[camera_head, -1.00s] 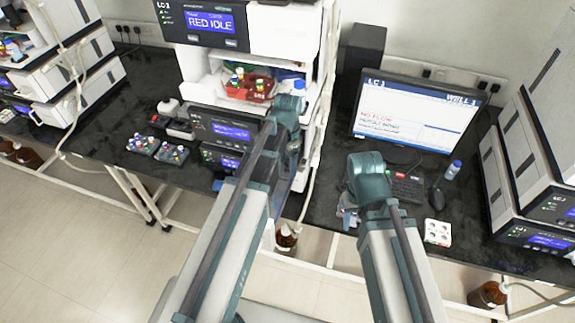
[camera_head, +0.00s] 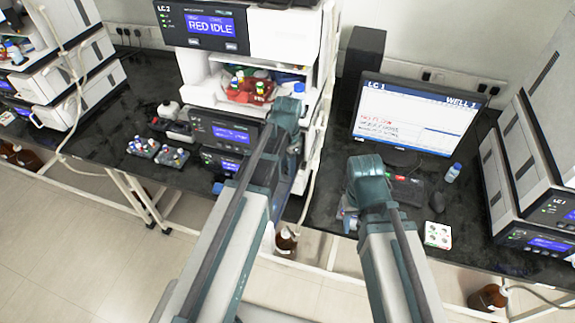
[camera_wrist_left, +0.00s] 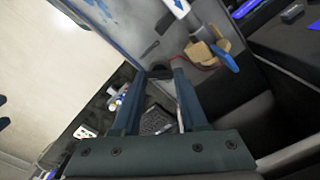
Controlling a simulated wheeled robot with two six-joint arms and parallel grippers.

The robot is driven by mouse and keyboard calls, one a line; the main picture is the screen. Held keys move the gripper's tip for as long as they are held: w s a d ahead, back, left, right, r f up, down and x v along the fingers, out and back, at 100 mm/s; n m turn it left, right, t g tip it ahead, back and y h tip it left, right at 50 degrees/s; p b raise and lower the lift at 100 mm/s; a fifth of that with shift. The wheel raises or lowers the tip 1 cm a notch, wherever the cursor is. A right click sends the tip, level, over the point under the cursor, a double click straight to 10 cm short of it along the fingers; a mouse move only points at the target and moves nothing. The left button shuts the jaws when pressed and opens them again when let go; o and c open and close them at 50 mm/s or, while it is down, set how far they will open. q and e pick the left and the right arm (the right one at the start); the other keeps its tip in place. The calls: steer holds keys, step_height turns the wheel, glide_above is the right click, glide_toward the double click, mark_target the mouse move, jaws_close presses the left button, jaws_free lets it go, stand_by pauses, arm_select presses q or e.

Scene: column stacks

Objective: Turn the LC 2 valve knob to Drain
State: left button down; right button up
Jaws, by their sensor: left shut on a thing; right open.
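The LC 2 stack (camera_head: 270,35) stands at the back, with a "RED IDLE" screen at its top. In the left wrist view my left gripper (camera_wrist_left: 162,74) is shut on a small dark knob (camera_wrist_left: 160,71) at a pale panel (camera_wrist_left: 130,30). The knob's markings and pointer cannot be read, so its setting cannot be told. In the head view my left arm reaches the stack's right side and hides the knob. My right gripper (camera_head: 347,217) is open above the bench by the keyboard, mostly hidden behind its wrist.
In the left wrist view a tan fitting with a blue lever (camera_wrist_left: 226,56) sits right of the knob. A monitor (camera_head: 415,120), a white vial rack (camera_head: 437,235) and a blue-capped bottle (camera_head: 453,172) stand on the right bench. Vial trays (camera_head: 172,156) lie left. Brown bottles stand below.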

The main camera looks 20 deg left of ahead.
arm_select(q)
steer(key=n, duration=1.3)
steer(key=shift+n, duration=2)
steer(key=shift+c, duration=2.2)
jaws_free()
